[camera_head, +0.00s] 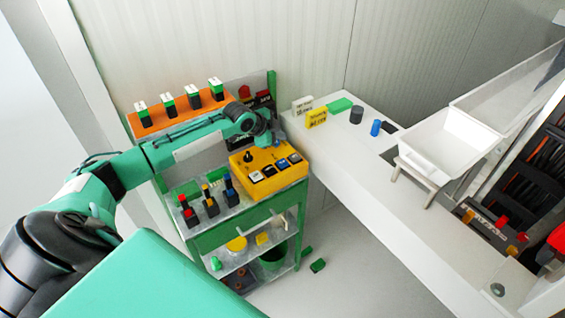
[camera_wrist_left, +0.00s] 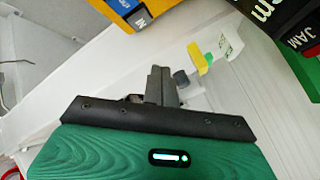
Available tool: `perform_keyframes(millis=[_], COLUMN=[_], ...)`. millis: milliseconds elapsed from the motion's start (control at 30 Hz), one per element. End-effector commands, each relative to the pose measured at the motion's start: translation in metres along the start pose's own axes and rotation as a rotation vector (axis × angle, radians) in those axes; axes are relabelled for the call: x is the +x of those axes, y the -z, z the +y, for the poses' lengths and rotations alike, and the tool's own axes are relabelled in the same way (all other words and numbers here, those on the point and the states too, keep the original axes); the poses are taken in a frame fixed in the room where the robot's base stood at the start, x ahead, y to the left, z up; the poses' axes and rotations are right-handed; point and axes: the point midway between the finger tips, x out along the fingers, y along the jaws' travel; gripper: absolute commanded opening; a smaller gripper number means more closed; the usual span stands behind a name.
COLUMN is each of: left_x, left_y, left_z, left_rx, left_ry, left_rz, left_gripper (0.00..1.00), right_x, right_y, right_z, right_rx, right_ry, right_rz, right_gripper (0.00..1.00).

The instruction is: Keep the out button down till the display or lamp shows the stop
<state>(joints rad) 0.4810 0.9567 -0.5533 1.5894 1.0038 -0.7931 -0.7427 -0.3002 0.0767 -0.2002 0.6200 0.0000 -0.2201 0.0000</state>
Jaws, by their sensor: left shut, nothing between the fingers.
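A yellow control box (camera_head: 262,187) sits on top of the green cart, with a black knob (camera_head: 248,157) and a row of pale, dark and blue buttons (camera_head: 282,164). I cannot read which one is the out button. My left gripper (camera_head: 276,143) is over the box's far right edge. In the left wrist view its fingers (camera_wrist_left: 161,86) are shut and empty, and the box's corner (camera_wrist_left: 122,24) with a blue button shows at the top. A dark display unit (camera_head: 264,100) stands behind; in the wrist view its black panel (camera_wrist_left: 268,22) shows part of "cm" and a "JAM" label. No lit stop sign is readable.
An orange rack (camera_head: 172,119) with several green-white items stands behind my left arm. Several coloured-top switches (camera_head: 210,204) stand on the cart's front left. A white bench (camera_head: 375,185) at right holds yellow and white signs, small blocks and a white tray (camera_head: 447,143).

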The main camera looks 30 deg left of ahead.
Motion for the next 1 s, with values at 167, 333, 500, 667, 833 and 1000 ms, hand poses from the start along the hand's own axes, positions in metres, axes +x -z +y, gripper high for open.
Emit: perform_keyframes(millis=[167,333,500,667,833,1000], left_x=[0.001,0.006,0.018,0.033,0.049,0.059], left_y=[0.000,-0.004,-0.013,-0.024,-0.036,-0.043], left_z=[0.001,0.005,0.014,0.025,0.037,0.044], left_rx=[0.000,0.000,-0.001,-0.001,0.000,0.000], left_ry=[-0.001,-0.001,-0.001,-0.001,-0.001,-0.001], left_rz=[0.000,0.000,-0.001,-0.001,-0.001,0.000], left_gripper=[0.00,0.00,0.00,0.00,0.00,0.00], right_x=[0.001,0.007,0.022,0.041,0.060,0.065], right_y=[0.000,-0.001,-0.002,-0.004,-0.006,-0.007], right_z=[0.000,0.000,0.002,0.003,0.004,0.004], right_rx=[0.000,0.000,0.000,-0.001,-0.002,-0.001], right_ry=[0.000,0.000,-0.002,-0.004,-0.005,-0.005], right_rz=[0.000,0.000,0.000,-0.001,-0.001,-0.001], right_gripper=[0.42,0.42,0.42,0.42,0.42,0.42])
